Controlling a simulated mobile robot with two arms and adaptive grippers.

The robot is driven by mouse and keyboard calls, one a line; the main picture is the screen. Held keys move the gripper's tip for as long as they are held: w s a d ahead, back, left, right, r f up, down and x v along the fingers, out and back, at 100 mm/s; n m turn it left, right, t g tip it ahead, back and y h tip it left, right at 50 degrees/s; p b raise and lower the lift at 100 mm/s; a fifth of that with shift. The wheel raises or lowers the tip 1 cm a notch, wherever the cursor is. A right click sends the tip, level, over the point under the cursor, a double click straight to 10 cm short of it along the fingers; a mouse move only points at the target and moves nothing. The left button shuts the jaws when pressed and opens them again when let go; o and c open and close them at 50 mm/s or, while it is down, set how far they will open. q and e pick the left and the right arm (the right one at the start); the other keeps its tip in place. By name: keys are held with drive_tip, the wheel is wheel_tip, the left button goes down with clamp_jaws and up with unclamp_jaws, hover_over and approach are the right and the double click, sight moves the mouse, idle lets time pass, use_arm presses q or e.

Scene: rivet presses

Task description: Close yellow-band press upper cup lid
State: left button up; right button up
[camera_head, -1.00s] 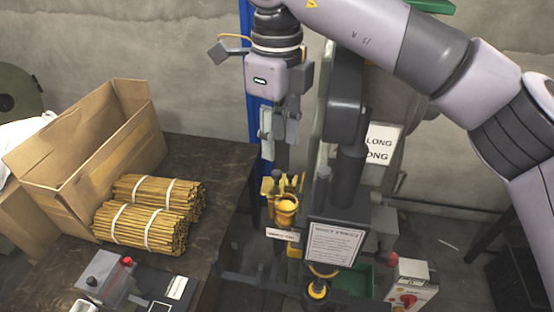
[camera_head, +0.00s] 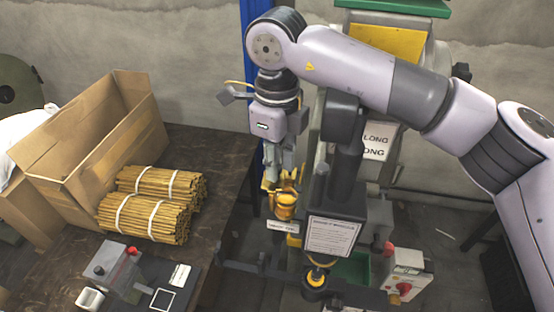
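The yellow upper cup (camera_head: 284,208) sits on the press (camera_head: 318,190), left of its dark column, above a small white label. The lid area at the cup's top is partly covered by my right gripper (camera_head: 279,180), so the lid's angle is not clear. My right gripper points down with its fingertips right at the top of the cup. I cannot tell whether the fingers touch the lid or how far apart they are. My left gripper is not in view.
A white notice board (camera_head: 331,236) stands on the press just right of the cup. A control box with a red knob (camera_head: 403,275) is at the lower right. The dark table (camera_head: 215,165) at left holds an open cardboard box (camera_head: 95,130) and bundled sticks (camera_head: 150,215).

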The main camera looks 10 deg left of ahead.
clamp_jaws()
drive_tip(key=shift+d+f+m+b, duration=0.1)
drive_tip(key=shift+m+b, duration=0.2)
drive_tip(key=shift+b, duration=0.4)
drive_tip(key=m+b, duration=0.3)
drive_tip(key=b, duration=0.1)
drive_tip(key=s+d+m+b, duration=0.1)
drive_tip(key=m+b, duration=0.2)
drive_tip(key=b, duration=0.1)
drive_tip(key=d+m+b, duration=0.1)
drive_tip(key=m+b, duration=0.3)
drive_tip(key=shift+s+d, duration=0.2)
drive_tip(key=shift+s, duration=0.05)
drive_tip(key=m+b, duration=0.2)
drive_tip(key=s+m+b, duration=0.1)
drive_tip(key=m+b, duration=0.1)
drive_tip(key=shift+s+d+m, duration=0.1)
drive_tip(key=shift+d+m, duration=0.1)
drive_tip(key=shift+m, duration=0.1)
drive_tip(key=shift+s+m+b, duration=0.3)
drive_tip(key=shift+m+b, duration=0.3)
drive_tip(key=shift+m, duration=0.35)
drive_tip(key=shift+s+m+b, duration=0.3)
drive_tip(key=shift+m+b, duration=0.25)
drive_tip(key=shift+m, duration=0.4)
drive_tip(key=shift+r, duration=0.2)
drive_tip(key=shift+o, duration=1.9)
unclamp_jaws()
